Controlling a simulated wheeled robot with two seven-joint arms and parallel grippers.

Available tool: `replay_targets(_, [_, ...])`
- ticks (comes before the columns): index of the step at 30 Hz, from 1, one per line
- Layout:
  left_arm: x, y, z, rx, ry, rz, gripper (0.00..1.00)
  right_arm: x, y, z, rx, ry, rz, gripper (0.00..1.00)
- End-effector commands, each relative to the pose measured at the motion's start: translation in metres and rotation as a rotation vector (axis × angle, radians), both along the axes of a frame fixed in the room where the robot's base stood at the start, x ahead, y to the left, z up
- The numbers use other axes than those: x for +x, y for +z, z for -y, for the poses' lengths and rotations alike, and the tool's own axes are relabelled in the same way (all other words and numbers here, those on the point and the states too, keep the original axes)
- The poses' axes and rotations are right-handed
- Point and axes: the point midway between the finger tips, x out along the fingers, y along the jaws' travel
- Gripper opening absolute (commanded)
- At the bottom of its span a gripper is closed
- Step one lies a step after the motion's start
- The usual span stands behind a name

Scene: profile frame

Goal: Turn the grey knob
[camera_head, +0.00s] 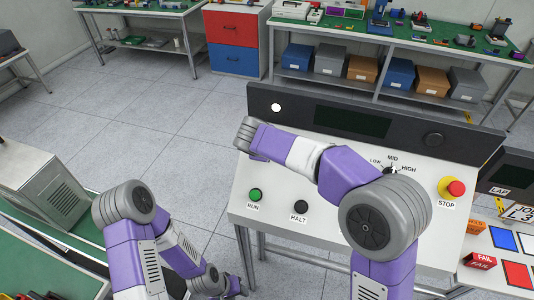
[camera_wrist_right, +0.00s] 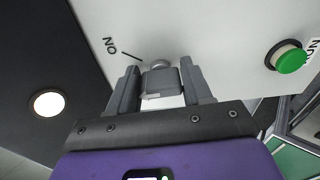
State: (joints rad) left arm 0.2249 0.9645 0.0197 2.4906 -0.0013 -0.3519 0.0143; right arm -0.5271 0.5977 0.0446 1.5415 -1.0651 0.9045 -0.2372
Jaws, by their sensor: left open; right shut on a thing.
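The grey knob (camera_wrist_right: 160,82) is on the white sloping face of the control panel (camera_head: 290,238), beside an "ON" label and a black tick mark. My right gripper (camera_wrist_right: 159,84) has one finger on each side of the knob and is shut on it in the right wrist view. In the head view my right arm hides this knob and the right gripper. My left gripper (camera_head: 242,291) is low at the bottom, left of the panel and apart from it. It is small and partly hidden there, with its jaws open.
The panel also has a green RUN button (camera_head: 255,194), a black HALT button (camera_head: 301,207), a LOW-MID-HIGH selector (camera_head: 392,170) and a red STOP button (camera_head: 456,188). A white lamp (camera_head: 276,107) glows on the black strip. A green-topped bench (camera_head: 40,262) stands left.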

Motion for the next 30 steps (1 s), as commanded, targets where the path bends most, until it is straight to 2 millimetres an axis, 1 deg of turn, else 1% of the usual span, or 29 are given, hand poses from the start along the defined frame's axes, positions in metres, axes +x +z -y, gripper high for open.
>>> replay_targets(1, [0.000, -0.012, 0.000, 0.000, 0.000, 0.000, 0.43, 0.000, -0.005, -0.001, 0.029, -0.033, 0.011, 0.19])
replay_targets(3, [0.000, -0.020, 0.000, 0.000, 0.000, 0.000, 0.43, -0.001, -0.005, -0.001, 0.068, -0.083, 0.024, 0.19])
replay_targets(12, [0.000, -0.049, 0.000, 0.000, 0.000, 0.000, 0.43, -0.002, -0.005, -0.001, 0.233, -0.291, 0.076, 0.19])
replay_targets(21, [0.000, -0.067, 0.000, 0.000, 0.000, 0.000, 0.43, -0.002, -0.004, -0.002, 0.352, -0.440, 0.114, 0.19])
replay_targets(30, [0.000, -0.074, 0.000, 0.000, 0.000, 0.000, 0.43, -0.003, -0.003, -0.002, 0.406, -0.510, 0.130, 0.19])
